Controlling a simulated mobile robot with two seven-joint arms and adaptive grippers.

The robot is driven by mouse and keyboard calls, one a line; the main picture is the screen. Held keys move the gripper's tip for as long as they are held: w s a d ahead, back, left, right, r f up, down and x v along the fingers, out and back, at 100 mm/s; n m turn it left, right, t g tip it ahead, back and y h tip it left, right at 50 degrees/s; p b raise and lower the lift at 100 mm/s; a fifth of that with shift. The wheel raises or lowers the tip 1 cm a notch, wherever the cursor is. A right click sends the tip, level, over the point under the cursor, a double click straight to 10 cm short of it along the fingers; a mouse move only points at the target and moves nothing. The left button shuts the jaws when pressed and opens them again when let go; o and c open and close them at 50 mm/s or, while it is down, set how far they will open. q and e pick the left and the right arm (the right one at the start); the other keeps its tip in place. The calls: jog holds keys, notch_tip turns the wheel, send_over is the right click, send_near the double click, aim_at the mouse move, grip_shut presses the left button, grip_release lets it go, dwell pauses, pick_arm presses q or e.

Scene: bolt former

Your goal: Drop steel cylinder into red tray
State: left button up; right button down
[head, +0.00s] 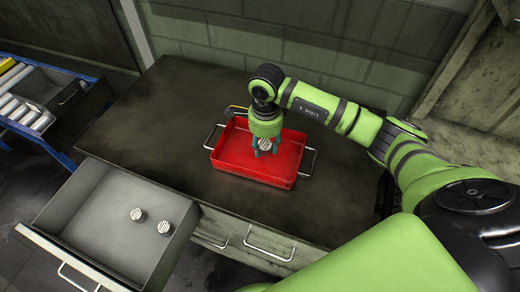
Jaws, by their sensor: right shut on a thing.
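The red tray (282,176) sits on the dark tabletop, with metal handles at its two ends. My right gripper (264,150) is over the inside of the tray, pointing down. It is shut on a steel cylinder (265,144), whose ridged top shows between the fingers. How far the cylinder is above the tray floor I cannot tell. Two more steel cylinders (138,214) (164,227) stand apart in the open grey drawer at the lower left. My left gripper is not in view.
The open drawer (95,215) juts out at the table's front left. The dark tabletop (150,120) is bare left of the tray. A blue-framed roller conveyor (50,125) stands at the far left. A tiled wall closes the back.

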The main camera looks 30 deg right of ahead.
jog(key=c, duration=0.6)
grip_release()
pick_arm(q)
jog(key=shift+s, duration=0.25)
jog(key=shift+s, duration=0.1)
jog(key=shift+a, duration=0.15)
pick_arm(e)
notch_tip(320, 180, up, 12)
jog(key=shift+r, duration=0.1)
